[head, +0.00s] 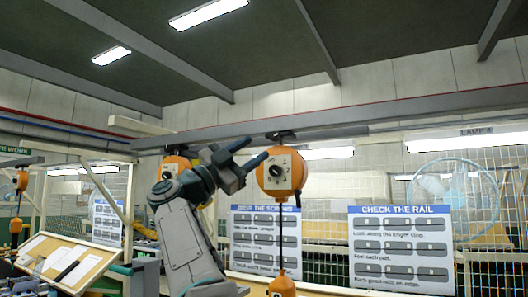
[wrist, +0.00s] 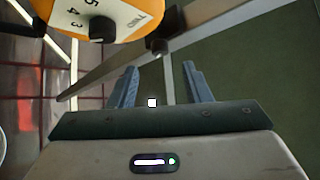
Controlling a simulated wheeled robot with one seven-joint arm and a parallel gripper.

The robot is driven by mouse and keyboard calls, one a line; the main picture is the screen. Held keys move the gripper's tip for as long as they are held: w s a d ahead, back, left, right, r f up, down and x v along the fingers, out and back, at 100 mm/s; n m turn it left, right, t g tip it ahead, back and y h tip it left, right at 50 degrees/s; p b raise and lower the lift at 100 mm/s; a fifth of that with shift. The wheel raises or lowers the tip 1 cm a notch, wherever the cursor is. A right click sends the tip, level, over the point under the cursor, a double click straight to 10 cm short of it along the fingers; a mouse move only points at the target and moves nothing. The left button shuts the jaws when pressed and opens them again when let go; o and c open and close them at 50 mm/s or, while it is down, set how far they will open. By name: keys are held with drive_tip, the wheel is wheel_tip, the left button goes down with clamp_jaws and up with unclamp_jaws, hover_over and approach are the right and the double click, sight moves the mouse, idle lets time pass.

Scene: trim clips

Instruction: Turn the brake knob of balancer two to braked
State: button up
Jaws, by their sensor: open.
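Balancer two (head: 290,180), an orange rounded housing with a pale face plate, hangs from the overhead rail just right of my gripper in the head view. It also shows at the top left of the wrist view (wrist: 150,32), where its plate reads TWO beside a number scale. Its black brake knob (wrist: 102,29) shows there and, small, in the head view (head: 275,171). Which mark the knob points to is unclear. My gripper (head: 259,147) is open and empty, its two blue fingers (wrist: 160,65) apart and spread beside the housing, not around the knob.
Another orange balancer (head: 176,164) hangs behind my arm, and one more (head: 22,181) at the far left. A grey rail (head: 220,130) runs above them. Instruction boards (head: 400,245) and a wire fence (head: 495,200) stand behind. A slanted board (head: 75,262) is at lower left.

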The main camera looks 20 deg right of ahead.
drive_tip(key=b+v, duration=0.2)
drive_tip(key=v, duration=0.6)
